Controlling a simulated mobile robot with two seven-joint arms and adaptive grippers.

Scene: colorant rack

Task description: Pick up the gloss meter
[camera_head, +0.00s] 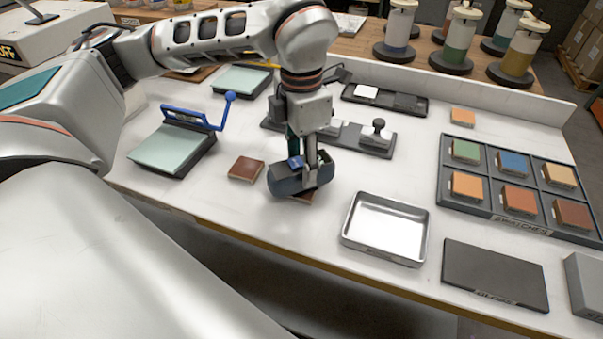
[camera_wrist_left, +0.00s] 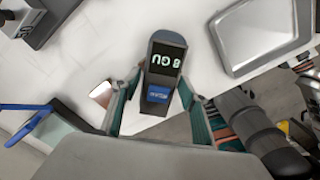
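The gloss meter (camera_head: 300,181) is a dark grey, rounded device with a blue label, over a brown tile on the white table in the head view. In the left wrist view the gloss meter (camera_wrist_left: 165,55) shows white display characters and a blue label. My left gripper (camera_head: 303,160) points down at it, with one finger on each side of its upper part. In the left wrist view the fingers of my left gripper (camera_wrist_left: 160,88) flank its labelled end closely; whether they press on it is not clear. My right gripper is not in view.
A brown tile (camera_head: 246,168) lies left of the meter. A metal tray (camera_head: 385,258) and a dark flat plate (camera_head: 494,274) are to the right. A swatch rack (camera_head: 488,211) stands farther right. A blue-handled device (camera_head: 173,150) stands left.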

